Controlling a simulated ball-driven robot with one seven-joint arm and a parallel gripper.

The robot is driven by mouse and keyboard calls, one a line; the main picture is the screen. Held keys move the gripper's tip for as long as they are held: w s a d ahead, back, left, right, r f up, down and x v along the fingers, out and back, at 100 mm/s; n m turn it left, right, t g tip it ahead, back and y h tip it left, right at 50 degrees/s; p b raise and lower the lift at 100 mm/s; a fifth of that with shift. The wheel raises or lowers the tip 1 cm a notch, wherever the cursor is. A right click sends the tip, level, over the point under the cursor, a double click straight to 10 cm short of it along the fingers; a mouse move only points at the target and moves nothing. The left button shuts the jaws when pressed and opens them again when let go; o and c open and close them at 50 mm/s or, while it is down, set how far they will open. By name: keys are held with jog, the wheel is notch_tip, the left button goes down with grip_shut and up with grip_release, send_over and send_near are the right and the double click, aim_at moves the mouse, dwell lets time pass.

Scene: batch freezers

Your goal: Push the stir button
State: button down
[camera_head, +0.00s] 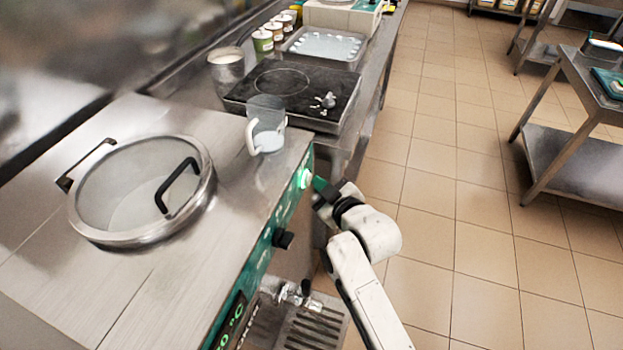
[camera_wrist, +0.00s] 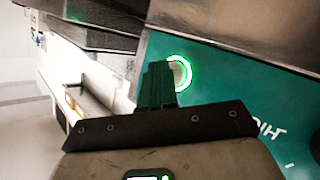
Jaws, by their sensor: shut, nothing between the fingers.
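The stir button is likely the round button with a glowing green ring (camera_wrist: 181,72) on the machine's green front panel; its label is not readable. In the head view the lit button (camera_head: 304,178) is near the far end of the panel. My gripper (camera_wrist: 158,68) is shut and empty, its fingertips right at the button and covering its left part in the wrist view. In the head view my gripper (camera_head: 318,184) points at the button from the right. I cannot tell whether the tips touch it. The batch freezer (camera_head: 130,300) has a round clear lid (camera_head: 140,185) that is closed.
A black knob (camera_head: 283,239) sticks out of the panel nearer than the button, with a tap (camera_head: 292,294) and drip grate (camera_head: 315,328) below. A clear jug (camera_head: 266,125) stands on top near the edge. The tiled floor (camera_head: 450,200) to the right is free.

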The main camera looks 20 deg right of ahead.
jog(key=s+d+p, duration=0.1)
jog(key=s+d, duration=0.2)
jog(key=d, duration=0.1)
jog(key=shift+s+d, duration=0.3)
jog(key=shift+d, duration=0.1)
jog(key=c, duration=1.9)
grip_release()
